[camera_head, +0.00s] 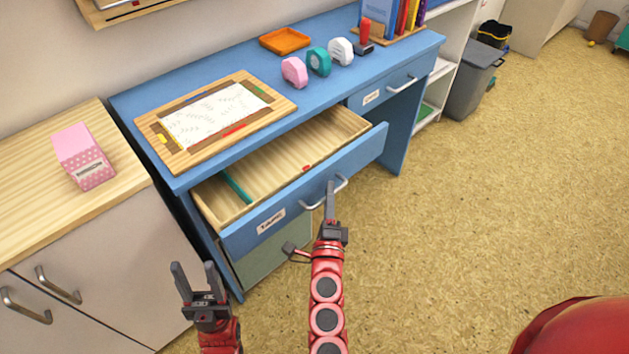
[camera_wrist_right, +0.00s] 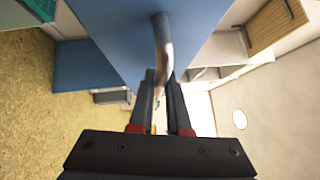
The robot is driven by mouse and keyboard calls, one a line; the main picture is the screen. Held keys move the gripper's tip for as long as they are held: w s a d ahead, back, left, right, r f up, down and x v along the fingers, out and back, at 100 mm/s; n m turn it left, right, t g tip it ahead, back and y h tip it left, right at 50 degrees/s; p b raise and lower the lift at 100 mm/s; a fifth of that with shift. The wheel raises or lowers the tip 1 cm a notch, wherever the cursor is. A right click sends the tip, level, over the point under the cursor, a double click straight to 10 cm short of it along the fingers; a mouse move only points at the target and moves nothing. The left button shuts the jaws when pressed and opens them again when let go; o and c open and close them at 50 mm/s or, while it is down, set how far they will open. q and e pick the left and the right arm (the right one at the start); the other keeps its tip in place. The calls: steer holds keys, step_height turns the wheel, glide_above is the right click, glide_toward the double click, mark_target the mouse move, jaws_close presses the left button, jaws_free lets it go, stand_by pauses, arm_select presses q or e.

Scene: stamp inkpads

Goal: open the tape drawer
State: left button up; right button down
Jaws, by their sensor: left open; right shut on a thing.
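The tape drawer (camera_head: 345,160) of the blue desk is pulled well out, and its wooden inside shows. A small label sits on the left of its blue front. Inside lie a teal strip (camera_head: 236,188) and a small red item (camera_head: 306,168). My right gripper (camera_head: 331,190) is shut on the drawer's silver handle (camera_head: 341,183), at the middle of the front. The handle also shows between the fingers in the right wrist view (camera_wrist_right: 163,45). My left gripper (camera_head: 193,276) is open and empty, left of the drawer and apart from it.
The desk top (camera_head: 335,85) holds a framed board, an orange tray, several tape dispensers and books. A second drawer (camera_head: 385,91) at the right is shut. A wooden-topped cabinet (camera_head: 60,225) with a pink box stands left.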

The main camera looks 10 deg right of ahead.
steer(key=shift+s+d, duration=0.3)
steer(key=shift+s, duration=0.2)
steer(key=c, duration=0.9)
jaws_free()
steer(key=shift+p+v, duration=1.1)
steer(key=shift+v, duration=7.6)
steer(key=shift+d, duration=0.15)
